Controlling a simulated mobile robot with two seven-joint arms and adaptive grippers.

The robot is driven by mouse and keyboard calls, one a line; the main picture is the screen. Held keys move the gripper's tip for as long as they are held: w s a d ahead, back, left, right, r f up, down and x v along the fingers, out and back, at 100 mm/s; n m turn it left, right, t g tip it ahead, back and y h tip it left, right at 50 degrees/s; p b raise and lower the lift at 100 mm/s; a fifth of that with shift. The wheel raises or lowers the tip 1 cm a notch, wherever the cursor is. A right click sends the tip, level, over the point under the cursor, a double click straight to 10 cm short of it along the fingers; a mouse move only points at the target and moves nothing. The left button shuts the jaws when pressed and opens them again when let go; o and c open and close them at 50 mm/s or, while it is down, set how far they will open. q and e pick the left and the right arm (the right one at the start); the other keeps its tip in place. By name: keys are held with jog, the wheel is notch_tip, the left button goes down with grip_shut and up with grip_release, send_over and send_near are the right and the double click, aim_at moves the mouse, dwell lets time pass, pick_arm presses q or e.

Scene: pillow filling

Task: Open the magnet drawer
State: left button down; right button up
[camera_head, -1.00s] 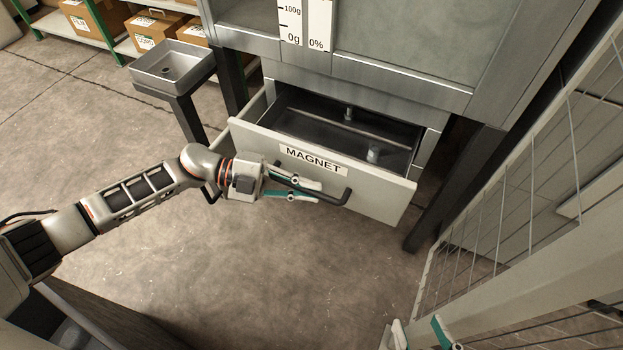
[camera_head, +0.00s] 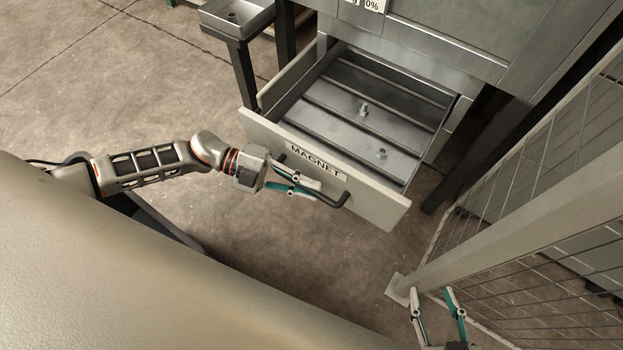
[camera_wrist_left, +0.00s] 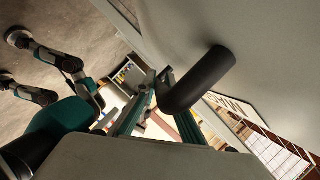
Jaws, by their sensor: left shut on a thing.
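The magnet drawer's pale front panel (camera_head: 378,204), labelled MAGNET, stands well out from the grey cabinet. The drawer's inside shows crosswise bars and small upright metal pegs (camera_head: 363,109). My left gripper (camera_head: 320,191) is shut on the dark bar handle (camera_head: 338,202) of this drawer. In the left wrist view, the black handle (camera_wrist_left: 205,78) comes down between the green-edged fingers (camera_wrist_left: 160,100). My right gripper (camera_head: 432,291) is open and empty at the bottom right, apart from the drawer.
The cabinet (camera_head: 440,50) rises behind the drawer. A metal basin on a stand (camera_head: 238,18) is at the upper left. A wire mesh fence with a thick post (camera_head: 480,232) stands at the right. The floor (camera_head: 120,75) at the left is bare.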

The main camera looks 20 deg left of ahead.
jog(key=shift+w+r, duration=0.1)
pick_arm(q)
jog(key=c, duration=2.1)
grip_release()
pick_arm(e)
jog(key=shift+r, duration=0.1)
pick_arm(q)
jog(key=v, duration=1.2)
